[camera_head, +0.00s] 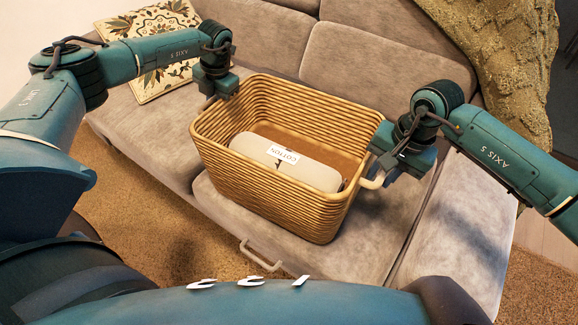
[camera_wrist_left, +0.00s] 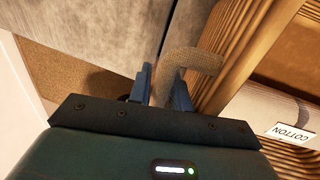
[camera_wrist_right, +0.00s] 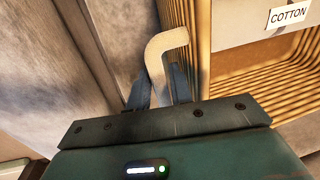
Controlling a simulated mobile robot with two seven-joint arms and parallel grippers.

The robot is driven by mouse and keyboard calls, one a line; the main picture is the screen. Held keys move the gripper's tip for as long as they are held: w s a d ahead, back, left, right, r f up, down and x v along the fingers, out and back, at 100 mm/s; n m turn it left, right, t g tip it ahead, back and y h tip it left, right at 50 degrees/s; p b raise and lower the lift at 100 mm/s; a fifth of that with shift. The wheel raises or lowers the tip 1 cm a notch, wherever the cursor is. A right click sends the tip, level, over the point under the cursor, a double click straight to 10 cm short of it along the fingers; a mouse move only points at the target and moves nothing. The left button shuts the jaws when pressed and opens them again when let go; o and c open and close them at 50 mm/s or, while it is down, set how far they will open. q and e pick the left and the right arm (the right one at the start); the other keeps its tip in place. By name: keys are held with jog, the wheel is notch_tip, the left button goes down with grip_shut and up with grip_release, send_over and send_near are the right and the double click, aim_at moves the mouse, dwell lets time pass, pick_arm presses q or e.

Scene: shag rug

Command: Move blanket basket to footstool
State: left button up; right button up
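The woven basket (camera_head: 345,205) is over the grey sofa seat in the head view; whether it rests or hangs just above is unclear. A rolled beige blanket (camera_head: 315,177) labelled COTTON lies inside it. My right gripper (camera_wrist_right: 160,88) is shut on the basket's pale right handle (camera_wrist_right: 167,42), which passes between its fingers; the handle also shows in the head view (camera_head: 372,184). My left gripper (camera_wrist_left: 161,85) is shut on the left handle (camera_wrist_left: 196,60); its fingertips are hard to see in the head view. I cannot single out a footstool.
The grey sofa (camera_head: 262,37) fills the middle, with a floral cushion (camera_head: 150,84) at left and a knitted throw (camera_head: 497,62) at the upper right. Brown shag rug (camera_head: 130,192) is in front of it. A pale bar handle (camera_head: 262,257) is near the lower middle.

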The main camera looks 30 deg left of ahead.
pick_arm(q)
grip_shut()
pick_arm(e)
grip_shut()
dwell(1.0)
pick_arm(q)
jog(key=shift+w+r, duration=0.1)
jog(key=shift+r, duration=0.15)
pick_arm(e)
jog(key=shift+r, duration=0.2)
